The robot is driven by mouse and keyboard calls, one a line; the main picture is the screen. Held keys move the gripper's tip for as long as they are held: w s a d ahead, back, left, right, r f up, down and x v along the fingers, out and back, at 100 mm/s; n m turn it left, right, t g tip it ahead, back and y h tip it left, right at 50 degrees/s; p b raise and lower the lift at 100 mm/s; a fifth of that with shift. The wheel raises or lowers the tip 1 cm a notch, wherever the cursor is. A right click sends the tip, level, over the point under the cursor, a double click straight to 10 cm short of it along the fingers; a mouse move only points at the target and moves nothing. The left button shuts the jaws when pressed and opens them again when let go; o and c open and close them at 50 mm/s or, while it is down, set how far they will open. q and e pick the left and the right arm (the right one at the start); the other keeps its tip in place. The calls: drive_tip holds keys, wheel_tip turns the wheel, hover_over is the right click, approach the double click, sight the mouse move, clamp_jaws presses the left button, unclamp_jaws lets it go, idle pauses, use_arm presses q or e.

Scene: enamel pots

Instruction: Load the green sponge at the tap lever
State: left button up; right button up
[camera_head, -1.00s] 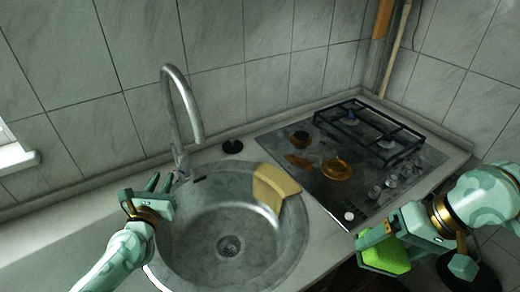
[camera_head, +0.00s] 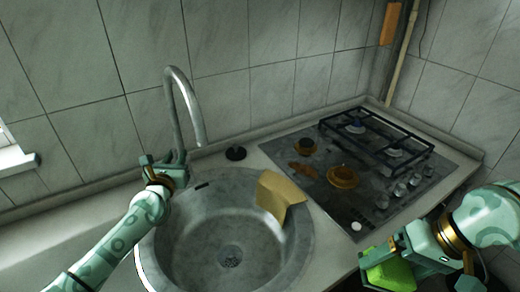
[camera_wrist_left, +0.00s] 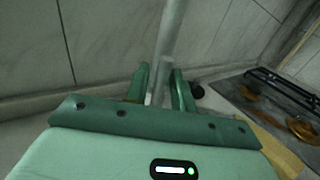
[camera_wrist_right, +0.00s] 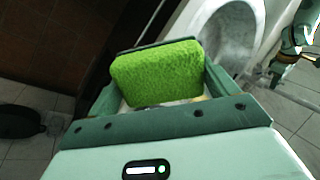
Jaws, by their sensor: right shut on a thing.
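The grey metal tap (camera_head: 191,100) rises behind the round sink (camera_head: 240,262). My left gripper (camera_head: 166,161) is at the tap's base. In the left wrist view its two fingers stand apart with the tap's pipe (camera_wrist_left: 168,45) between and beyond them; I cannot tell whether they touch it. The tap lever is hidden or hard to make out behind this gripper. My right gripper (camera_head: 368,262) is shut on the green sponge (camera_head: 393,274), in front of the hob at the lower right. The sponge also fills the space between the fingers in the right wrist view (camera_wrist_right: 157,75).
A yellowish cloth (camera_head: 279,194) hangs over the sink's right rim. A black plug (camera_head: 235,153) lies behind the sink. The sink bowl is empty.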

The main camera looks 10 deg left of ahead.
use_arm(q)
clamp_jaws()
drive_tip(key=shift+f+b, duration=0.15)
drive_tip(key=shift+b, duration=0.15)
use_arm(e)
drive_tip(key=shift+f, duration=0.35)
use_arm(q)
drive_tip(key=b, duration=0.1)
drive_tip(key=s+t+b, duration=0.1)
drive_tip(key=b, duration=0.1)
drive_tip(key=shift+f, duration=0.25)
use_arm(e)
wheel_tip(320, 180, down, 4)
drive_tip(key=shift+w+f, duration=0.15)
use_arm(q)
drive_tip(key=shift+r+b, duration=0.2)
drive_tip(key=shift+b, duration=0.1)
use_arm(e)
drive_tip(key=shift+f, duration=0.1)
use_arm(q)
drive_tip(key=shift+r, duration=0.15)
unclamp_jaws()
drive_tip(key=s+f+p, duration=0.1)
drive_tip(key=s, duration=1.1)
drive_tip(key=shift+d+f, duration=0.15)
drive_tip(key=shift+d, duration=0.2)
use_arm(e)
drive_tip(key=shift+r, duration=0.9)
